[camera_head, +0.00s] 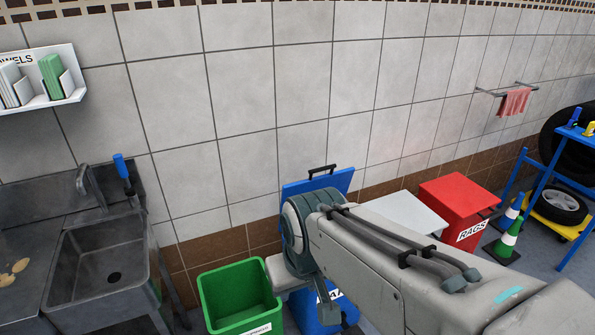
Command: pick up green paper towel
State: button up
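The green paper towel (51,75) stands upright in the white wall holder (68,92) labelled "...OWELS" at the upper left. White or grey towels (14,85) stand beside it on its left. My arm reaches in from the lower right and ends over the bins, well to the right of and below the holder.
A metal sink (105,262) with a tap stands below the holder. A green bin (238,297), a blue bin (317,312) with its lid raised and a red "RAGS" bin (462,205) line the wall. A blue rack (560,195) with tyres stands at the right. The wall between holder and arm is clear.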

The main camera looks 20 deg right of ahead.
aim_at(51, 67)
jog(key=u, duration=0.45)
jog(key=i, duration=0.55)
jog(key=z, duration=1.3)
jog(key=i, duration=0.5)
jog(key=z, duration=0.15)
jog(key=k, duration=0.5)
jog(key=u, duration=0.7)
jog(key=i, duration=0.45)
jog(key=u, duration=1.4)
